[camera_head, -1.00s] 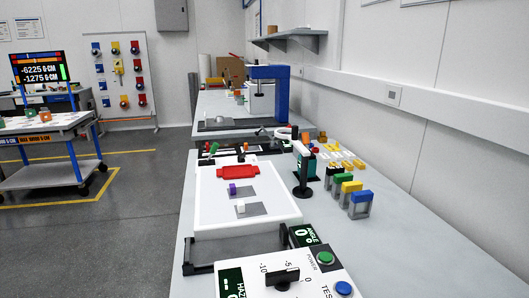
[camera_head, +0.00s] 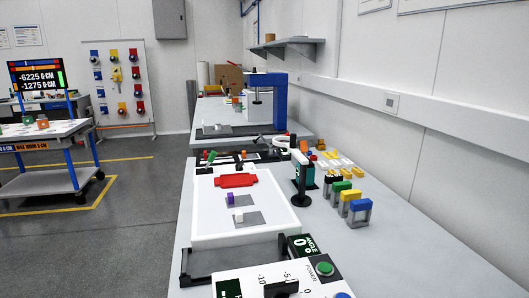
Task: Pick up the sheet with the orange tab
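No sheet with an orange tab can be made out clearly. Two small grey sheets lie on the white panel (camera_head: 208,222): one with a purple tab (camera_head: 230,198), one with a white tab (camera_head: 238,216). A small orange piece (camera_head: 304,146) shows behind the black stand (camera_head: 302,192); I cannot tell whether it is a tab. Neither of my grippers is in view.
A red piece (camera_head: 235,180) lies on the panel's far part. A control box with a green button (camera_head: 325,269) is at the near edge. Several coloured clips, including a blue one (camera_head: 360,207), stand to the right. The bench's right front is clear.

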